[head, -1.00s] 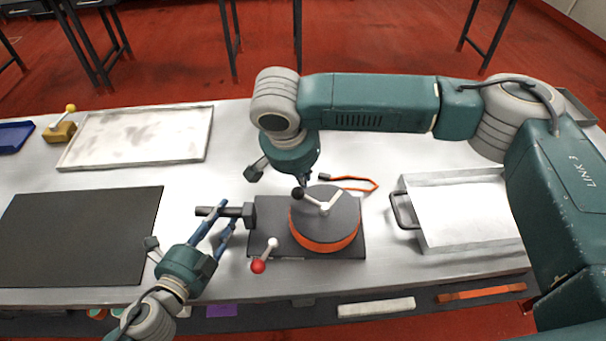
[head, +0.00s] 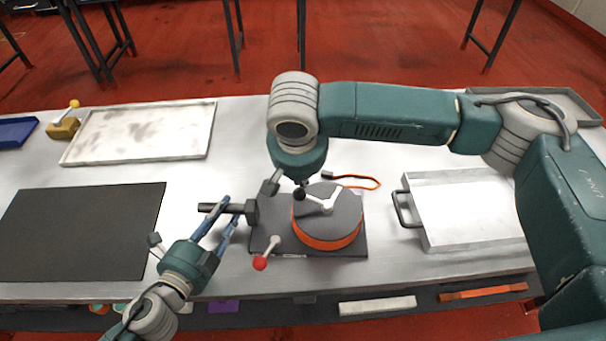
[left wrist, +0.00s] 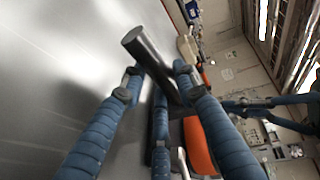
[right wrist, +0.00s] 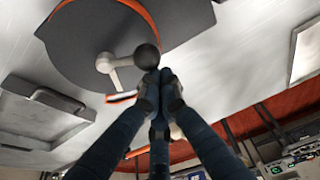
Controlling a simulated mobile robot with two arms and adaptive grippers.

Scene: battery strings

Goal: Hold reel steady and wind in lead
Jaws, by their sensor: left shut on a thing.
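The reel (head: 328,236) is a dark grey disc with an orange rim, on a dark base plate (head: 290,250). A pale crank (head: 325,206) with a black ball knob (head: 299,196) tops it. The orange lead (head: 365,178) lies on the bench behind. My left gripper (head: 226,213) is shut on the dark bar (head: 206,207) at the base's left side; the bar also shows between its fingers in the left wrist view (left wrist: 146,52). My right gripper (right wrist: 160,78) has its fingertips drawn together at the knob (right wrist: 147,57); whether they grip it is unclear.
A red-tipped lever (head: 261,263) sticks out at the base's front left. A metal tray with a handle (head: 418,240) stands right, a black mat (head: 70,235) left, a pale tray (head: 68,160) and a yellow-knobbed block (head: 63,128) back left.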

